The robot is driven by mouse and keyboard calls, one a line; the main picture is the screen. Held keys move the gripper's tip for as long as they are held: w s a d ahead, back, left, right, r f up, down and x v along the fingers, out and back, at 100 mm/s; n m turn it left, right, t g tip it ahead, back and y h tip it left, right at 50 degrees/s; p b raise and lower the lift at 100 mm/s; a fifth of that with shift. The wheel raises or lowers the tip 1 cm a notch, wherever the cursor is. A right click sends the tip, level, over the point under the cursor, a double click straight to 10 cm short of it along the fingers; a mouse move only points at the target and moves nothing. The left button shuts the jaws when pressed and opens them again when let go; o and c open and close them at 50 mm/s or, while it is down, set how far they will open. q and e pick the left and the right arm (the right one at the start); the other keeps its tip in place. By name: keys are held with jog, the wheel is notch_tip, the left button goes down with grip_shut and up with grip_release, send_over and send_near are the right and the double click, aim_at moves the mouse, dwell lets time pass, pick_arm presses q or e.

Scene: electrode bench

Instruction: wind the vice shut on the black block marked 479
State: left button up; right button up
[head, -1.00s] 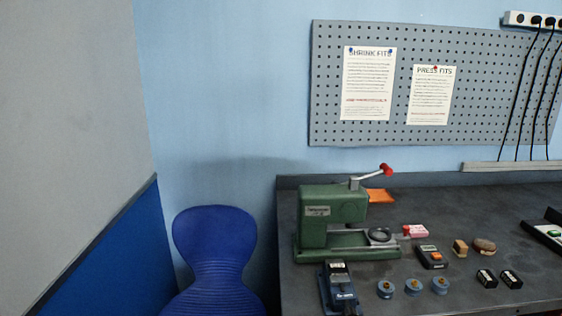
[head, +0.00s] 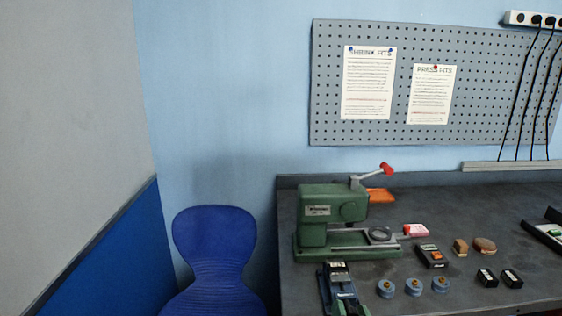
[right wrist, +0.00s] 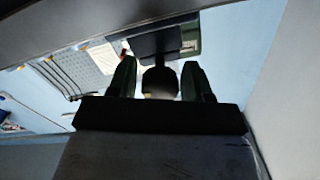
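The small blue vice (head: 343,288) stands at the front left of the bench in the head view. A dark piece with a pale label (head: 337,268) shows at its top end. I cannot read a number on it or tell how closely the jaws meet it. My right gripper (right wrist: 159,66) shows in the right wrist view with its two fingers apart. A dark rounded knob (right wrist: 160,80) shows between them; I cannot tell whether they touch it. In the head view this gripper is hard to make out at the bottom edge by the vice. My left gripper is not in view.
A green press (head: 330,215) with a red-knobbed lever stands behind the vice. To the right are blue round pieces (head: 413,286), an orange-and-black meter (head: 432,256) and two black labelled blocks (head: 487,278). A blue chair (head: 214,255) stands left of the bench (head: 460,210).

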jog(key=c, duration=0.8)
jog(key=shift+f+m, duration=0.1)
jog(key=shift+m, duration=0.4)
jog(key=shift+m+b, duration=0.35)
jog(key=shift+m, duration=0.85)
jog(key=o, duration=1)
jog(key=s+p, duration=0.1)
jog(key=s, duration=0.6)
jog(key=shift+p, duration=0.3)
